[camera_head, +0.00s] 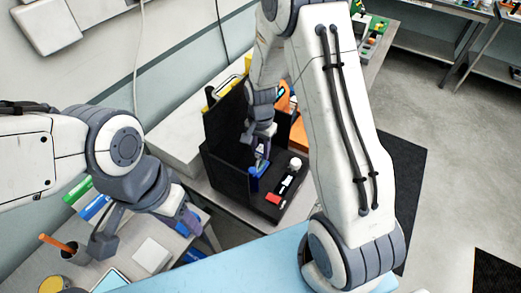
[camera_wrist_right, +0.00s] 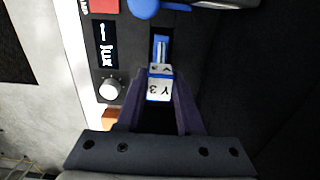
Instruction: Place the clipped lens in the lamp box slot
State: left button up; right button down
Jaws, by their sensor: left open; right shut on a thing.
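The black lamp box (camera_head: 238,185) stands at the middle of the head view, with a tall back and a low front panel. My right gripper (camera_head: 262,158) is over this panel. In the right wrist view, my right gripper (camera_wrist_right: 159,95) is shut on the clipped lens (camera_wrist_right: 159,84), whose white and blue clip is marked "Y 3". A narrow slot-like opening with blue and white in it (camera_wrist_right: 161,48) lies just beyond the clip. I cannot tell whether the lens is inside it. My left gripper (camera_head: 147,228) is open and empty, over the bench at left.
The panel carries a red button (camera_head: 273,198), a lit display (camera_wrist_right: 104,44), a white knob (camera_wrist_right: 111,89) and a blue knob (camera_wrist_right: 143,8) near the slot. A cup with an orange stick (camera_head: 66,252) and a white block (camera_head: 151,254) are on the left bench.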

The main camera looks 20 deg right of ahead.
jog(key=shift+f, duration=0.6)
jog(key=c, duration=0.5)
grip_release()
jog(key=shift+f, duration=0.15)
jog(key=shift+c, duration=0.2)
